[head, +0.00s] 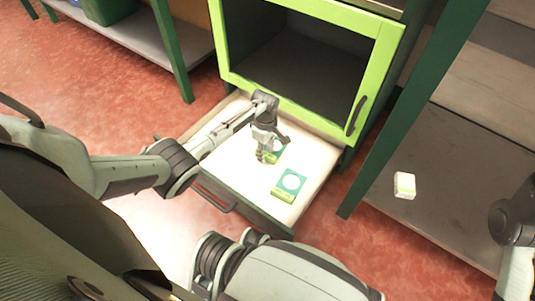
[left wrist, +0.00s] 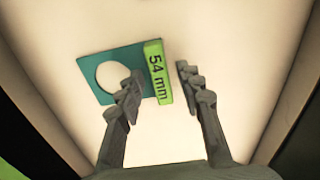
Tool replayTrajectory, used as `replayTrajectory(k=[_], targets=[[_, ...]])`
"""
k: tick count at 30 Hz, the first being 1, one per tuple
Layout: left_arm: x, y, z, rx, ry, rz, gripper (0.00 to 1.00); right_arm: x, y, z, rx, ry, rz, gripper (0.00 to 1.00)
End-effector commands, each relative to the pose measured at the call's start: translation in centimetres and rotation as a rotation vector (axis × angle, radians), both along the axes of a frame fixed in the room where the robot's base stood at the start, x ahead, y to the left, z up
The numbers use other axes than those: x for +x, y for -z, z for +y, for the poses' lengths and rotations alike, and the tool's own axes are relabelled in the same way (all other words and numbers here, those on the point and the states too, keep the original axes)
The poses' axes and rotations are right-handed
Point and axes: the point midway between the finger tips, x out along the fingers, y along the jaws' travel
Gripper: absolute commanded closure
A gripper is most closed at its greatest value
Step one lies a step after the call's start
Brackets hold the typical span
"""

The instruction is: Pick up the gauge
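The nearer gauge (head: 290,186) is in full view. In the left wrist view, a gauge (left wrist: 92,68) has a green bar marked "54 mm". My left gripper (left wrist: 160,76) is open there, with one finger over the plate and the other to the right of the bar. I cannot tell whether the fingers touch it. My right gripper is not in view.
A green-framed cabinet (head: 232,80) stands behind the drawer. A dark green post (head: 412,110) rises to the right. A small white block (head: 404,185) lies on the grey shelf (head: 430,225). The drawer walls border the left gripper's space.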

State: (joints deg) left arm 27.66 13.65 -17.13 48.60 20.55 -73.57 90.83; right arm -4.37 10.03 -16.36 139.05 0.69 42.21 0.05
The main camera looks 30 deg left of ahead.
Motion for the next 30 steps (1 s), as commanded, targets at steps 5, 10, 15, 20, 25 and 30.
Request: replayTrajectory(k=[5,10,15,20,25,30], targets=[[0.0,0.0,0.0,0.0,0.0,0.0,0.9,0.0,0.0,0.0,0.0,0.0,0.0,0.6],[0.0,0.0,0.0,0.0,0.0,0.0,1.0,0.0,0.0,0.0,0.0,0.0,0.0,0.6],[0.0,0.0,0.0,0.0,0.0,0.0,1.0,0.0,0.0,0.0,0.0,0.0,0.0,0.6],[0.0,-0.5,0.0,0.0,0.0,0.0,1.0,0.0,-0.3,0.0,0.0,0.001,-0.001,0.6],[0.0,-2.4,0.0,0.0,0.0,-0.002,1.0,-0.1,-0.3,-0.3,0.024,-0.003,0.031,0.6],[-1.1,-5.3,0.4,0.0,-0.001,0.003,1.0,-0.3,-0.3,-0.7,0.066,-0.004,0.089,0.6]])
